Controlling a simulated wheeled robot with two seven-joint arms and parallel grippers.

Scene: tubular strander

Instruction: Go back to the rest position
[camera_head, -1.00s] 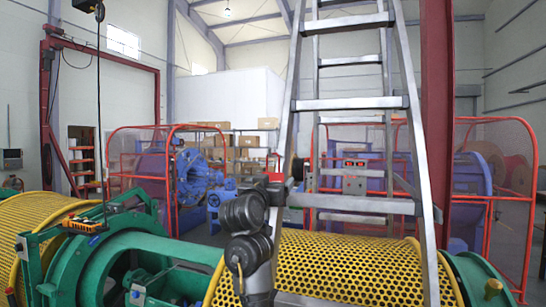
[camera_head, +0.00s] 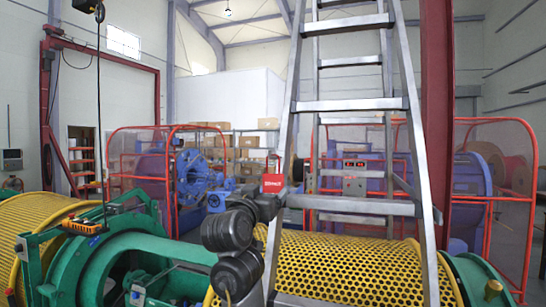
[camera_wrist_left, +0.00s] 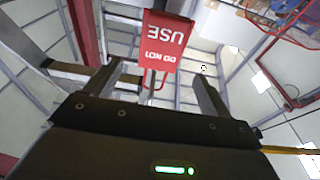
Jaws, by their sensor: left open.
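My left gripper (camera_head: 270,204) is in front of the ladder's left rail, at the height of a low rung. It is open and empty, and its two fingers show apart in the left wrist view (camera_wrist_left: 157,75). A red sign (camera_head: 273,184) with white lettering hangs by the ladder (camera_head: 350,104), just above and beyond the gripper. My right gripper is in neither view.
The ladder stands close in front, over a yellow perforated drum guard (camera_head: 345,262). Green machine frames (camera_head: 115,245) fill the lower left, with a hanging pendant (camera_head: 85,226). Red-framed cages (camera_head: 500,200) stand behind. A red column (camera_head: 437,110) rises beside the ladder.

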